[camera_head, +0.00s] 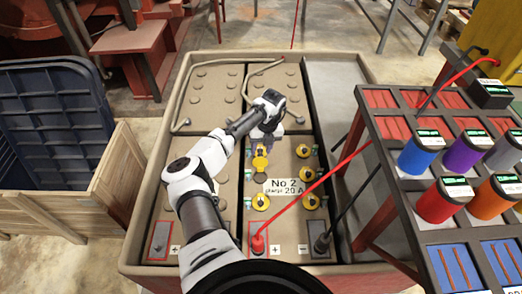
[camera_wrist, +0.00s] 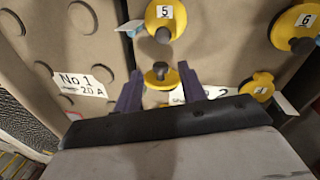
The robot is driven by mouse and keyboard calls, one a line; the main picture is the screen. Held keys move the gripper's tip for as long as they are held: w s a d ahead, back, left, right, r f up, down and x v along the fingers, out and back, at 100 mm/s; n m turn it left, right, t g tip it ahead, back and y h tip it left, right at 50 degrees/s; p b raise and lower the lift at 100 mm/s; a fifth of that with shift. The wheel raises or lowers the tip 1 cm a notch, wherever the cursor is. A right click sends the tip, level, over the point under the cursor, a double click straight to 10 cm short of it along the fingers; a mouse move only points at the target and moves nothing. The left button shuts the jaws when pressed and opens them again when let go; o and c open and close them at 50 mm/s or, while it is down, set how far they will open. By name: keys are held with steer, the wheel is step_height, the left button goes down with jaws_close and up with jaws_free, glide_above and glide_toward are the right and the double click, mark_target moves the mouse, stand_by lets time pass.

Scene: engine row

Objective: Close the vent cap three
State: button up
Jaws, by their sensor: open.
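My gripper (camera_head: 262,147) is above the left column of yellow caps on the No 2 block, pointing down. In the wrist view its two purple fingers (camera_wrist: 158,78) are apart. A yellow vent cap (camera_wrist: 160,77) with a brownish round knob lies between them in the picture; I cannot tell whether they touch it. It sits just below the cap marked 5 (camera_wrist: 165,14), and I read no number on it. In the head view a yellow cap (camera_head: 260,163) just below the gripper looks raised. The No 2 label (camera_head: 284,187) is partly hidden by a finger in the wrist view.
Cap 6 (camera_wrist: 300,28) and another yellow cap (camera_wrist: 258,85) are to the right. A red cable (camera_head: 310,187) and a dark cable (camera_head: 345,210) run to the front terminals. A rack with coloured cylinders (camera_head: 462,156) stands right. A wooden crate (camera_head: 110,190) stands left.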

steer(key=shift+a+f, duration=0.15)
steer(key=shift+f, duration=0.65)
steer(key=shift+c, duration=0.4)
jaws_close()
